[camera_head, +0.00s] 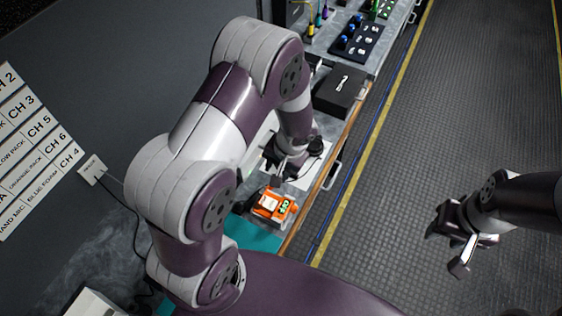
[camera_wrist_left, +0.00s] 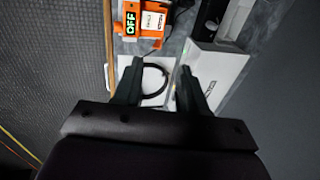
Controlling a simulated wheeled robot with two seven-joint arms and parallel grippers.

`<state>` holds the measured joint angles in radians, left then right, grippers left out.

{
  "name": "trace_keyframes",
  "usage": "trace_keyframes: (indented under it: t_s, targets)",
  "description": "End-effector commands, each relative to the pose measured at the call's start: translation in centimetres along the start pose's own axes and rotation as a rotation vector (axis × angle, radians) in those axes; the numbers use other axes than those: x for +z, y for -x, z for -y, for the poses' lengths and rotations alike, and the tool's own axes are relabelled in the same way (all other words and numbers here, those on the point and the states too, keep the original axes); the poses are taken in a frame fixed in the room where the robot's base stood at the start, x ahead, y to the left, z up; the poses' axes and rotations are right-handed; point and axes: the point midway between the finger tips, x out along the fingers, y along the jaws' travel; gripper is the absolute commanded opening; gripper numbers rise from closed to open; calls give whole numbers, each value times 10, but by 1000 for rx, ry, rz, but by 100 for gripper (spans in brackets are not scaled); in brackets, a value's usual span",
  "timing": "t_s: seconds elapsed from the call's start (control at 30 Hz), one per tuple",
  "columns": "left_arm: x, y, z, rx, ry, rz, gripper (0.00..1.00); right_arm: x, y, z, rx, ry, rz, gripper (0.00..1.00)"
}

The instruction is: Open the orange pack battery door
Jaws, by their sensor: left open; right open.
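The orange pack (camera_head: 272,205) lies on the bench near its front edge, with a green-lit display and a pale label on top. In the left wrist view the orange pack (camera_wrist_left: 141,20) is at the top, its display reading OFF. I cannot make out its battery door. My left gripper (camera_head: 287,163) is above the bench, beyond the pack in the head view and apart from it. In the left wrist view its two fingers (camera_wrist_left: 160,80) are spread, with nothing between them but a black ring-shaped item below. My right gripper (camera_head: 458,245) is open and empty over the floor at the right.
A black box (camera_head: 341,91) stands on the bench beyond my left gripper. A white box (camera_wrist_left: 214,70) is beside the left fingers. A teal mat (camera_head: 250,236) lies near the pack. A wall label board (camera_head: 35,140) is at left. The aisle floor is clear.

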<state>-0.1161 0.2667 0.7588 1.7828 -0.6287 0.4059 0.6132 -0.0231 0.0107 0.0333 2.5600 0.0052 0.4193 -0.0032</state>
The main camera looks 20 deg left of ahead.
Motion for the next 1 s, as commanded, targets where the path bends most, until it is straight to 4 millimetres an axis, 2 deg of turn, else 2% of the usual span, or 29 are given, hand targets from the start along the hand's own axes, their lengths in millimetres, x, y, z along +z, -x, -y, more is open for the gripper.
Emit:
trace_keyframes:
  t_s: [0.3,0.5,0.63,0.83,0.93,1.0]
  targets:
    - [-1,78,-1,1,0,-7,42,3,-21,0,0,0,0,43]
    - [0,110,-1,1,-1,-1,42,3,-27,0,0,0,0,43]
    - [0,116,0,2,-1,1,42,3,-27,0,0,0,0,43]
    - [0,115,0,1,-1,1,42,3,-28,0,0,0,0,43]
    - [0,98,-3,1,5,0,42,5,-46,0,0,0,0,43]
    - [0,75,-6,2,15,-5,42,8,-70,0,0,0,0,43]
